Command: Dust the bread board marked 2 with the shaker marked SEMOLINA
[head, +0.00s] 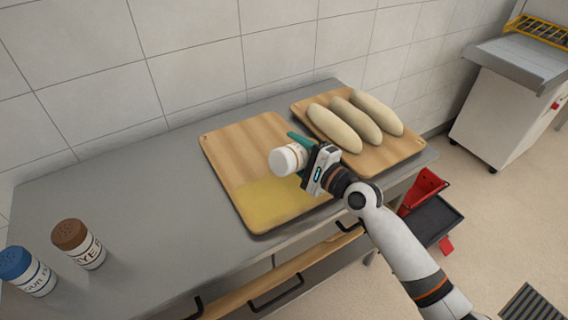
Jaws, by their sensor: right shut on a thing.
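My right gripper (303,154) is shut on a white shaker (286,160) and holds it tilted on its side above a wooden board (235,150). The print on this shaker is too small and turned to read. A yellow dusting covers the near part of that board; its far part is bare wood. A second wooden board (405,152) to the right carries three pale loaves (356,122). I cannot read a number on either board. My left gripper is not in view.
A brown-capped shaker (80,245), its label partly reading RYE, and a blue-capped shaker (27,272) stand on the grey worktop (150,215) at left. The worktop between them and the boards is clear. A tiled wall runs behind. A red-and-black item (430,213) is at right.

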